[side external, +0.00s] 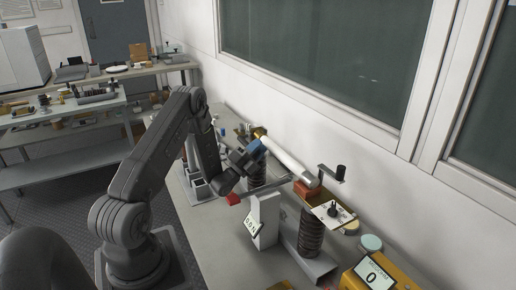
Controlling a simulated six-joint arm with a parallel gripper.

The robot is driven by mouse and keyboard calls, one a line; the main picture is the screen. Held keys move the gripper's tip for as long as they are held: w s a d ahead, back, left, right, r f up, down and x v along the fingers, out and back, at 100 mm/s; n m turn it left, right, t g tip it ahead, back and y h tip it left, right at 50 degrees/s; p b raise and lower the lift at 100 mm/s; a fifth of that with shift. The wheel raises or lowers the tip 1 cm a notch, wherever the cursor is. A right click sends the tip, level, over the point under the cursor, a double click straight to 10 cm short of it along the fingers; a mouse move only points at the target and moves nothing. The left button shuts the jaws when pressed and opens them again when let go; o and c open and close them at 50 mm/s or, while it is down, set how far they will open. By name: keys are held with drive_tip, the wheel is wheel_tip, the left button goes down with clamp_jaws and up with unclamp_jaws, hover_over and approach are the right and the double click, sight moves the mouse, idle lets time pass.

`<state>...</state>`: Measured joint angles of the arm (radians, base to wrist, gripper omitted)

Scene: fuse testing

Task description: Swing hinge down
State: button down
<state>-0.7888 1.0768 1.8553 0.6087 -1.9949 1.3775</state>
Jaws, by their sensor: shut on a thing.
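A white tube (285,158), which looks like the fuse, slopes from upper left to lower right along the test stand. Its lower right end is at an orange-red block (307,190) above a dark ribbed insulator (312,234). A gold-brown piece (259,132) shows behind its upper left end. My gripper (257,151) is at the upper left end, by a blue part (254,149), and looks shut on the tube there. The fingers are small, and the exact contact is hard to see. I cannot tell which part is the hinge.
A second ribbed insulator (257,172) stands below my gripper. A white upright meter (263,220) and a yellow meter box (372,274) stand at the front. The wall and window are close behind.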

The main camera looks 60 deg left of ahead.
drive_tip(key=shift+s+f, duration=0.15)
drive_tip(key=shift+f, duration=0.1)
drive_tip(key=c, duration=1.3)
unclamp_jaws()
drive_tip(key=shift+a, duration=0.1)
drive_tip(key=shift+o, duration=0.2)
drive_tip(key=shift+r, duration=0.1)
drive_tip(key=s+a+r, duration=0.5)
drive_tip(key=s+r, duration=0.5)
drive_tip(key=r, duration=0.1)
drive_tip(key=shift+a, duration=0.3)
drive_tip(key=shift+c, duration=0.2)
